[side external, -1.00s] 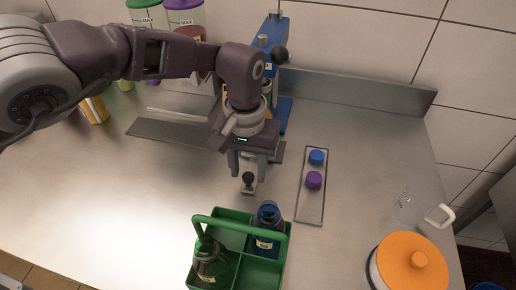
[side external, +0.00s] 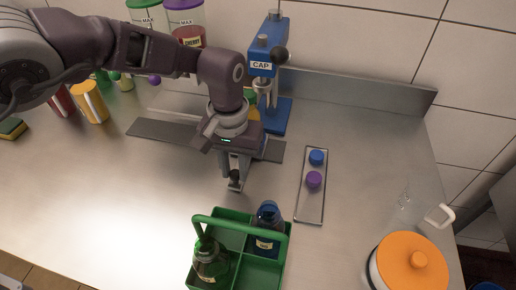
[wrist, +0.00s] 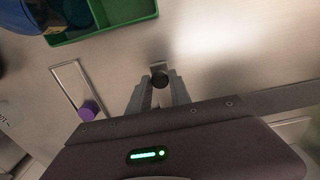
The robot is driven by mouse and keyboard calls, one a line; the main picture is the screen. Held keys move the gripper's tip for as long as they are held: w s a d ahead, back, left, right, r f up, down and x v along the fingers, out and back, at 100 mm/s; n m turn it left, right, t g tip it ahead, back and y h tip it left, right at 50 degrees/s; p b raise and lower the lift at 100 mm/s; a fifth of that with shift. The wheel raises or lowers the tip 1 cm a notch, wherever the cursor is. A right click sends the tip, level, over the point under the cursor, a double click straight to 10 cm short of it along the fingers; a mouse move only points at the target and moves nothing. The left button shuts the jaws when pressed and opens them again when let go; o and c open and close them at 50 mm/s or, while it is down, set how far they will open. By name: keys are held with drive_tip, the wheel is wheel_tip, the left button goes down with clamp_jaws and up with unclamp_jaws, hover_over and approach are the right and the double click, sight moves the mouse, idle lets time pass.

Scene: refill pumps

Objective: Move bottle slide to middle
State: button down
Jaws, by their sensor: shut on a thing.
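A blue press marked CAP (side external: 268,60) stands behind, right of my gripper. A green caddy (side external: 225,222) with bottles is in front. A tray (side external: 311,205) with blue and purple caps lies right. An orange-lidded pot (side external: 408,265) is front right. The counter at left front is clear.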

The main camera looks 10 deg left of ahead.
drive_tip(key=shift+a, duration=3.8)
drive_tip(key=c, duration=1.1)
unclamp_jaws()
wheel_tip(320, 180, up, 7)
